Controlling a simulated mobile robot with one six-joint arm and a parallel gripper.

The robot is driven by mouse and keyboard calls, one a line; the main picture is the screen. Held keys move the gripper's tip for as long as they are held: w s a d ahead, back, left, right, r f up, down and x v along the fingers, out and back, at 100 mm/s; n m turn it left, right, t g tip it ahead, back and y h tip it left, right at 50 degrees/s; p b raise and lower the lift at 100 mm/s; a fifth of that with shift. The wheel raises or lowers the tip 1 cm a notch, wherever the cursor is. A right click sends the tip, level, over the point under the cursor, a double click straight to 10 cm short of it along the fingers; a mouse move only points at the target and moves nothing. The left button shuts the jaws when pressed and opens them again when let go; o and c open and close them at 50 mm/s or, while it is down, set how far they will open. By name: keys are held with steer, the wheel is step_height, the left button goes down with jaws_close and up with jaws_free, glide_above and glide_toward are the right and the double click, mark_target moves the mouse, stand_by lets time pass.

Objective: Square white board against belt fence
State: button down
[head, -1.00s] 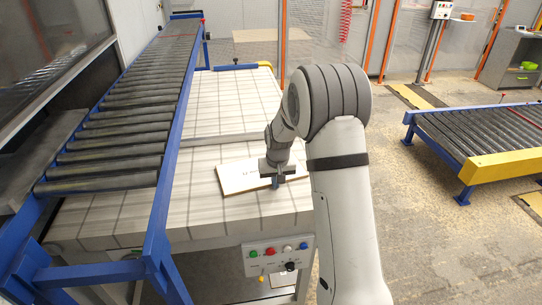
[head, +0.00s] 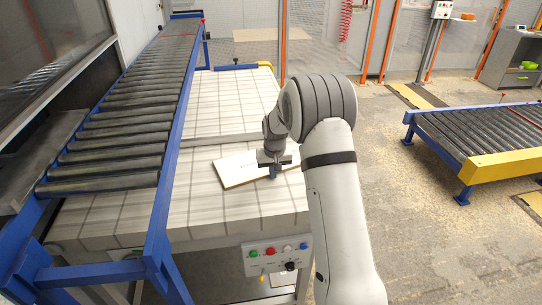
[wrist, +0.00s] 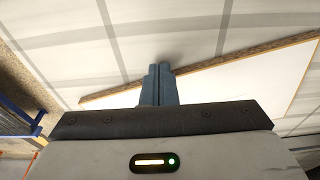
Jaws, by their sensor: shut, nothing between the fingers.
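The white board (head: 237,168), thin with a brown edge, lies flat and askew on the pale, grid-lined belt surface (head: 215,107). My gripper (head: 275,174) is shut and empty, with its fingers low at the board's right part. In the wrist view the shut blue-grey fingers (wrist: 160,70) cross the brown edge of the board (wrist: 255,85) and hide part of it. Whether they touch the board I cannot tell. A blue rail (head: 181,110) runs along the left of the belt, apart from the board; I cannot tell whether it is the fence.
A roller conveyor (head: 120,125) stands along the left. A button panel (head: 275,255) is on the near side of the belt table. Another roller conveyor (head: 480,130) with a yellow end stands at the right. Most of the belt beyond the board is clear.

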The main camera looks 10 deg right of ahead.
steer(key=shift+w, duration=1.75)
steer(key=shift+s, duration=0.1)
steer(key=shift+s+b, duration=0.3)
steer(key=shift+s, duration=0.85)
step_height(320, 180, up, 7)
steer(key=p, duration=0.3)
